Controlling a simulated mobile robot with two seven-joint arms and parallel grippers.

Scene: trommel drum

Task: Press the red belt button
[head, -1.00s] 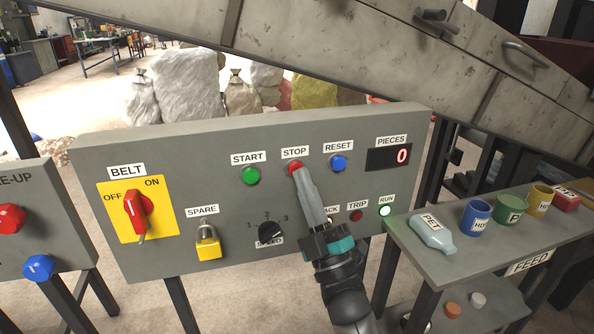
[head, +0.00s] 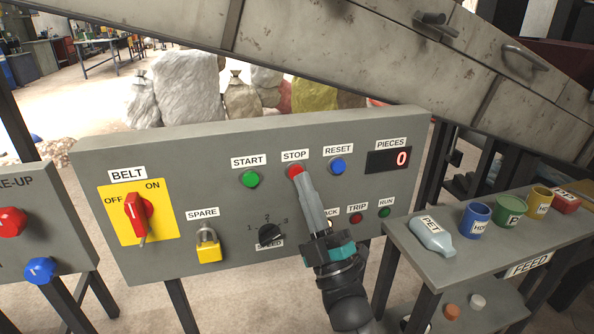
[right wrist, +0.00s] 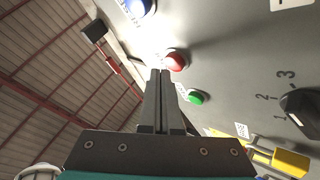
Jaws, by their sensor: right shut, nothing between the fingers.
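The red button (head: 294,170) under the STOP label is on the grey control panel (head: 230,130), between the green START button (head: 250,179) and the blue RESET button (head: 337,166). My right gripper (head: 299,178) is shut and empty, its fingertips at the red button's lower edge. The right wrist view shows the shut fingertips (right wrist: 160,72) right beside the red button (right wrist: 176,60); I cannot tell whether they touch. The RUN lamp (head: 385,212) is dark green and unlit. The PIECES display (head: 388,160) reads 0. My left gripper is not in view.
A red BELT rotary switch (head: 140,213) on a yellow plate, a yellow padlock (head: 208,250) and a black speed knob (head: 270,235) are on the same panel. A feed table (head: 465,265) with a bottle and cups stands at right. Another panel (head: 40,240) is at left.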

